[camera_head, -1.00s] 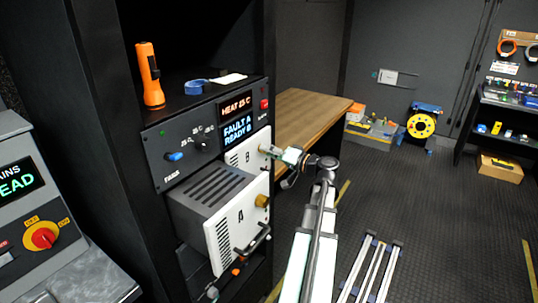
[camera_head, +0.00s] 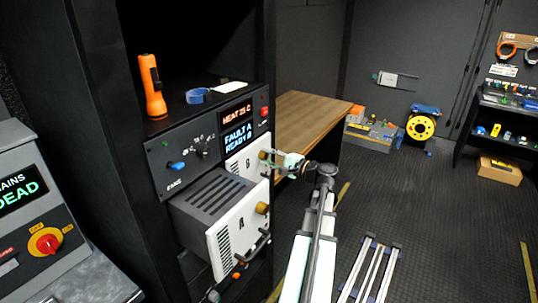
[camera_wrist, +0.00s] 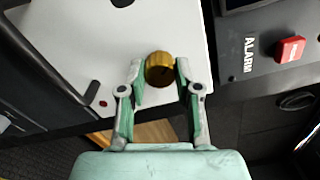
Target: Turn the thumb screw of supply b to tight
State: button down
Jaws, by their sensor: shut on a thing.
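Supply B (camera_head: 236,163) is the white-faced unit marked B, seated in the rack below the display panel. Its brass thumb screw (camera_head: 264,155) is at the right of its face. My gripper (camera_head: 270,157) reaches it from the right. In the wrist view the ribbed round thumb screw (camera_wrist: 159,70) sits between the two green-padded fingertips of my gripper (camera_wrist: 159,82), which are shut on its sides. The white face of supply B (camera_wrist: 130,45) lies behind it. Whether the screw is tight cannot be seen.
Supply A (camera_head: 226,238) juts out of the rack below, with its own brass screw and a black handle (camera_head: 257,246). A red alarm button (camera_wrist: 290,49) is right of the screw in the wrist view. A wooden bench (camera_head: 310,120) stands behind my gripper.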

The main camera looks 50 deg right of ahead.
jog(key=m+p, duration=0.3)
jog(key=m, duration=0.2)
jog(key=shift+r, duration=0.2)
jog(key=shift+f+m+p, duration=0.1)
jog(key=shift+m+p, duration=1.1)
jog(key=shift+m, duration=0.5)
jog(key=c, duration=0.8)
grip_release()
jog(key=shift+f, duration=0.1)
jog(key=s, duration=1.2)
jog(key=shift+d, duration=0.35)
